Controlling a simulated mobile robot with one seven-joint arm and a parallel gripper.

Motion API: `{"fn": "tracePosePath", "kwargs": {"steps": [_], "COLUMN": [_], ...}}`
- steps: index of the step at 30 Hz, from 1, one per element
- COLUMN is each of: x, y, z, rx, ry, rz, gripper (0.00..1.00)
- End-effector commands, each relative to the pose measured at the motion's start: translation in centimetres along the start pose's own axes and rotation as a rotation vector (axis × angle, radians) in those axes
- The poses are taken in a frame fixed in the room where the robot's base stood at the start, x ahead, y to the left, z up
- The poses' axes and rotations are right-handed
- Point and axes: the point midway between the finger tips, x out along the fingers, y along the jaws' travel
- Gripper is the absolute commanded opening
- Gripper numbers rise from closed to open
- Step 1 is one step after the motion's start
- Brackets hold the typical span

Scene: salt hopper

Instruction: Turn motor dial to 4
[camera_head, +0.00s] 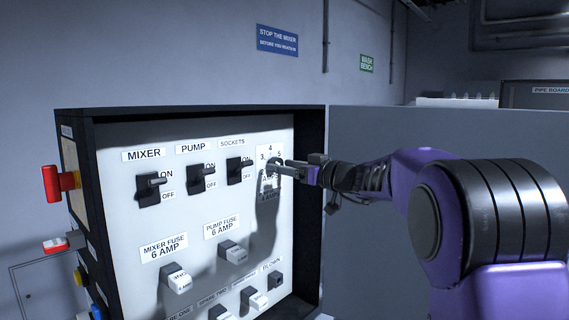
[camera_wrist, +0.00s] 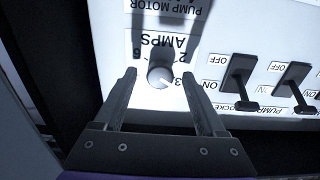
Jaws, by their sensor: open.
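The motor dial (camera_wrist: 158,78) is a round light knob under an "AMPS" label in the wrist view, which shows the panel upside down. A mark on its face seems to point down-right, towards a figure like 3; the exact setting is hard to read. My gripper (camera_wrist: 159,74) is open, one finger on each side of the dial, with gaps visible between fingers and knob. In the head view my gripper (camera_head: 279,166) reaches the dial's scale plate (camera_head: 264,153) at the panel's right, where 3, 4 and 5 show. The knob is largely hidden there.
The white panel (camera_head: 215,200) also bears mixer (camera_head: 149,188), pump (camera_head: 201,178) and sockets (camera_head: 239,170) switches, left of my gripper. Fuse holders (camera_head: 176,279) sit below. The dark cabinet rim (camera_head: 309,200) stands out at the right. A red handle (camera_head: 52,183) is on the left side.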

Motion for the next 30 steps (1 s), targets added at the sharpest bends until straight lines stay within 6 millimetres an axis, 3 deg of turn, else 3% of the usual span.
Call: {"fn": "tracePosePath", "kwargs": {"steps": [9,21,30], "x": [0.31,0.28,0.25], "y": [-0.02,-0.01,0.01], "z": [0.04,0.02,0.13], "rx": [0.000,0.000,0.016], "ry": [0.000,0.000,0.001], "rz": [0.000,0.000,0.000], "gripper": [0.73,0.01,0.00]}}
